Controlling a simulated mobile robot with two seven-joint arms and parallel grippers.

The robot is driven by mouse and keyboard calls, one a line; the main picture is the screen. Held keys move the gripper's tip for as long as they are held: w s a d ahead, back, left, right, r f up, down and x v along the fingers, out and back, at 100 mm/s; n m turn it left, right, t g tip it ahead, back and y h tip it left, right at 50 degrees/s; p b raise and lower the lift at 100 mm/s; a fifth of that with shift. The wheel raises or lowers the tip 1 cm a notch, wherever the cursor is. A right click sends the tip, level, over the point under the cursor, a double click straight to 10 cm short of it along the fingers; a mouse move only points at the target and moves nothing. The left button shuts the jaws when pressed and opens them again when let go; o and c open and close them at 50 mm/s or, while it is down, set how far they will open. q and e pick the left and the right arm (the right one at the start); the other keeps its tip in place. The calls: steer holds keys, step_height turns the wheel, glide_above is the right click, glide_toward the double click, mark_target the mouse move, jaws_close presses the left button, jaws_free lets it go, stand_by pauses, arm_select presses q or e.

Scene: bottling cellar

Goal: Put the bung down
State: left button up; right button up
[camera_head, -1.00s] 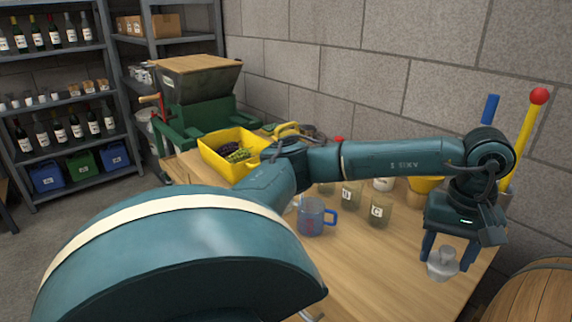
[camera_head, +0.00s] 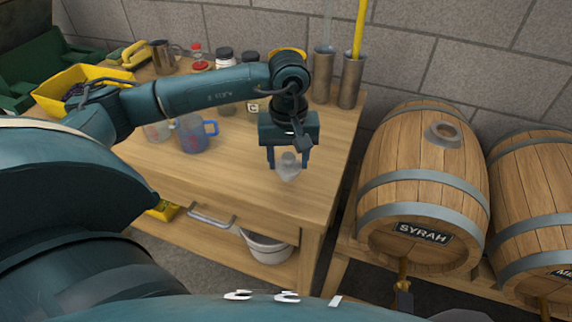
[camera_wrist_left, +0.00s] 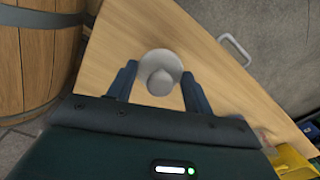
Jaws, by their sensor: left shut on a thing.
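The bung (camera_head: 288,172) is a pale grey, translucent-looking stopper with a round knob on top and a wider body below. My left gripper (camera_head: 288,165) points down over the right end of the wooden table (camera_head: 240,184), shut on the bung. In the left wrist view the bung (camera_wrist_left: 160,76) sits between the two blue fingers (camera_wrist_left: 158,70), with the tabletop behind it. Whether its lower end touches the table I cannot tell. My right gripper is not in view.
A yellow crate (camera_head: 62,92) is at far left. The Syrah barrel (camera_head: 420,185), with a round fitting (camera_head: 443,133) on top, stands right of the table. The front tabletop is clear.

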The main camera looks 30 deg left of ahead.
mark_target(288, 168)
arm_select(q)
step_height(288, 168, down, 3)
steer(key=shift+f, duration=0.45)
steer(key=o, duration=1)
steer(key=shift+c, duration=0.2)
steer(key=shift+r, duration=0.3)
step_height(288, 168, up, 11)
steer(key=shift+f+b, duration=0.2)
steer(key=shift+b, duration=0.2)
steer(key=shift+r, duration=0.6)
